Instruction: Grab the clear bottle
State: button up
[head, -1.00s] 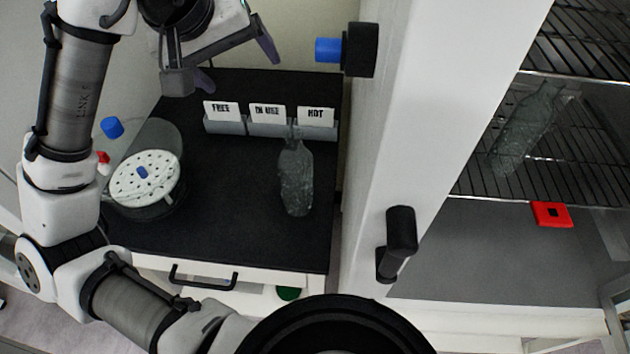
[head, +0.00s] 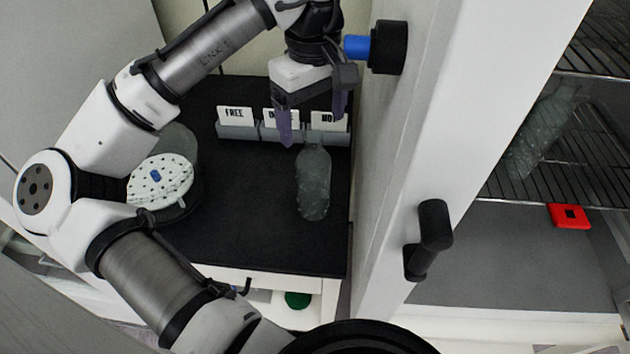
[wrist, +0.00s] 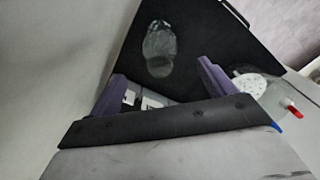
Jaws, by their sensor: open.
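A clear bottle (head: 313,184) is on the black worktop, in front of the card holder; it also shows in the wrist view (wrist: 159,48). Another clear bottle (head: 541,128) is on a wire shelf inside the cabinet at the right. My gripper (head: 313,130) is open and empty, fingers pointing down, near the top of the worktop bottle in the head view. In the wrist view the fingers (wrist: 165,82) are apart, and the bottle lies beyond them, not between them. Whether a finger touches the bottle cannot be told.
A card holder (head: 238,131) with FREE, IN USE and HOT labels stands behind the bottle; my gripper partly hides it. A round white perforated lid (head: 160,180) is at the left. The white cabinet wall (head: 400,170), with blue knob (head: 357,47) and black handle (head: 431,238), rises close at the right.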

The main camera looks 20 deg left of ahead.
aim_at(314, 154)
notch_tip(314, 154, down, 8)
jog(key=shift+f, duration=0.2)
jog(key=c, duration=1.5)
